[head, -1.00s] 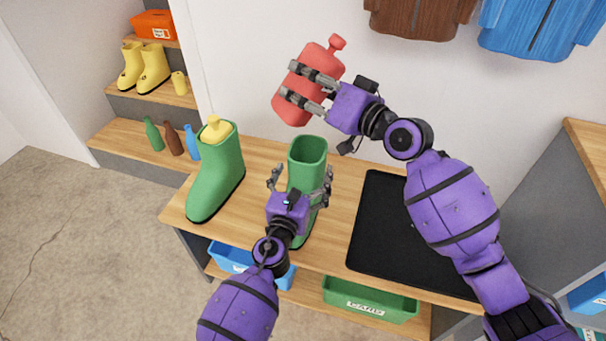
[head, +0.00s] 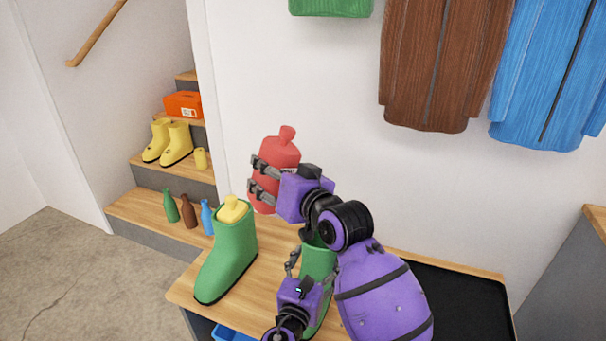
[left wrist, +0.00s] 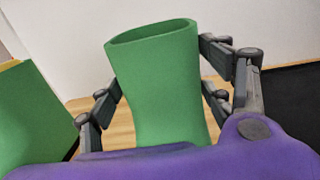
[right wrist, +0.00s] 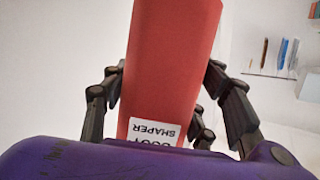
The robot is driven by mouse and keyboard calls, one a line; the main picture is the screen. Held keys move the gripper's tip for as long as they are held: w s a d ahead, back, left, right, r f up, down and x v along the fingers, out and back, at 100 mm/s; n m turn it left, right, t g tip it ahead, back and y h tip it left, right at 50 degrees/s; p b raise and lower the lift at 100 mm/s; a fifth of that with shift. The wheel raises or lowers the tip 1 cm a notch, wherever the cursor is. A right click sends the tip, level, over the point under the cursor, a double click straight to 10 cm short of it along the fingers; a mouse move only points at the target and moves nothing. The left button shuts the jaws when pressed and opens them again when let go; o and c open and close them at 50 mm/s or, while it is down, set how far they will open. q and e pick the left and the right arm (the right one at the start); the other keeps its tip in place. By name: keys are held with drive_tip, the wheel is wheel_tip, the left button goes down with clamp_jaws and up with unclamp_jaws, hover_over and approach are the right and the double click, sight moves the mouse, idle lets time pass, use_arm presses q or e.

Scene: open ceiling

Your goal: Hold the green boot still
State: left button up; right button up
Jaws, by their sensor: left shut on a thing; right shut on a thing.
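The held green boot (head: 319,262) stands upright on the wooden bench, its opening partly hidden behind my right arm. My left gripper (head: 312,266) is shut around its shaft; the left wrist view shows fingers on both sides of the boot (left wrist: 160,90). A second green boot (head: 228,262), with a yellow shaper (head: 232,211) in its top, stands to the left. My right gripper (head: 262,180) is shut on a red boot shaper (head: 281,152), held in the air above the bench, up and left of the held boot. Its label shows in the right wrist view (right wrist: 152,131).
A black mat (head: 470,300) lies on the bench's right part. Brown (head: 428,65) and blue (head: 552,75) garments hang on the wall.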

drive_tip(key=shift+w+a+f+m+t+h, duration=0.2)
drive_tip(key=shift+a+f+m+t+h, duration=0.25)
drive_tip(key=shift+h, duration=0.25)
drive_tip(key=shift+w+d+f+m+h, duration=0.15)
drive_tip(key=shift+f+m+h, duration=0.15)
drive_tip(key=shift+h, duration=0.3)
drive_tip(key=shift+w+d+f+m+t+h, duration=0.15)
drive_tip(key=shift+m+t+h, duration=0.1)
drive_tip(key=shift+h, duration=0.15)
drive_tip(key=shift+w+d+m+t+h, duration=0.1)
drive_tip(key=shift+d+m+t+h, duration=0.1)
drive_tip(key=shift+h, duration=0.2)
drive_tip(key=s+d+m+g+h, duration=0.1)
drive_tip(key=d+m+h, duration=0.4)
drive_tip(key=d+h, duration=0.5)
drive_tip(key=shift+s+d+r, duration=0.2)
drive_tip(key=shift+d, duration=0.45)
drive_tip(key=shift+f, duration=2.85)
drive_tip(key=shift+f, duration=0.5)
